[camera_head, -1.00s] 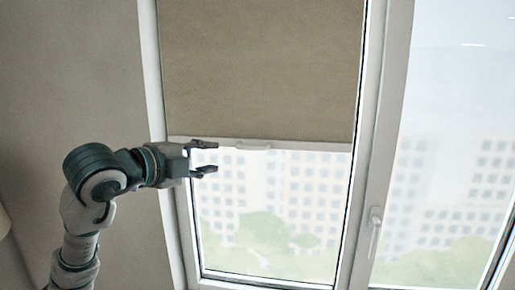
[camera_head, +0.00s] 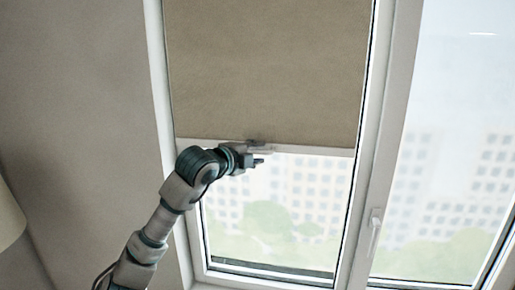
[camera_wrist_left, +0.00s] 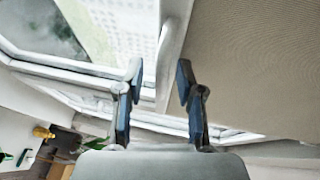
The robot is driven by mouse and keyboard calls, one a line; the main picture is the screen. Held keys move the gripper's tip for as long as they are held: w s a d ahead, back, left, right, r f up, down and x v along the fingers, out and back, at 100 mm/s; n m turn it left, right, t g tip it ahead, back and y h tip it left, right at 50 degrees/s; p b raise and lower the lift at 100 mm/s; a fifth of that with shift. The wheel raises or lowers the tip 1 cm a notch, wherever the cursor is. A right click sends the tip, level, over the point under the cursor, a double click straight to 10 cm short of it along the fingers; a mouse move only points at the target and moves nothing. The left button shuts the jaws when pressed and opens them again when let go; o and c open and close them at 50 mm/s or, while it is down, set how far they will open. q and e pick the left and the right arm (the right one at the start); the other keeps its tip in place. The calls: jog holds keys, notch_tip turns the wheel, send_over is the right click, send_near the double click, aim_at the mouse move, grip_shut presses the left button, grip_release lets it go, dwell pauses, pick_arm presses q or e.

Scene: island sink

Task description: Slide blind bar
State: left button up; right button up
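The brown roller blind (camera_head: 265,70) hangs over the upper part of the left window pane. Its white blind bar (camera_head: 320,151) runs along the bottom edge, with a small handle near the middle, now mostly covered by my gripper. My left gripper (camera_head: 258,153) is at that handle. In the left wrist view, the two fingers of my left gripper (camera_wrist_left: 159,74) are apart, and the white bar (camera_wrist_left: 176,45) comes down between them. The blind fabric (camera_wrist_left: 250,65) is to the right there. I cannot tell whether either finger touches the bar. My right gripper is not in view.
The white window frame (camera_head: 375,120) borders the pane, and a window handle (camera_head: 374,228) sits on it at the right. A plain wall (camera_head: 85,90) fills the left side. The glass below the bar is clear.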

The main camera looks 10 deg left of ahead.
pick_arm(q)
jog(key=shift+w+a+f, duration=0.1)
jog(key=shift+w+a, duration=0.05)
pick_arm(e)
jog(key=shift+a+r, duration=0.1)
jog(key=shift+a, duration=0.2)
pick_arm(q)
jog(key=shift+c, duration=0.3)
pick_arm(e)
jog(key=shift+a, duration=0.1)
pick_arm(q)
jog(key=shift+d, duration=0.3)
grip_shut()
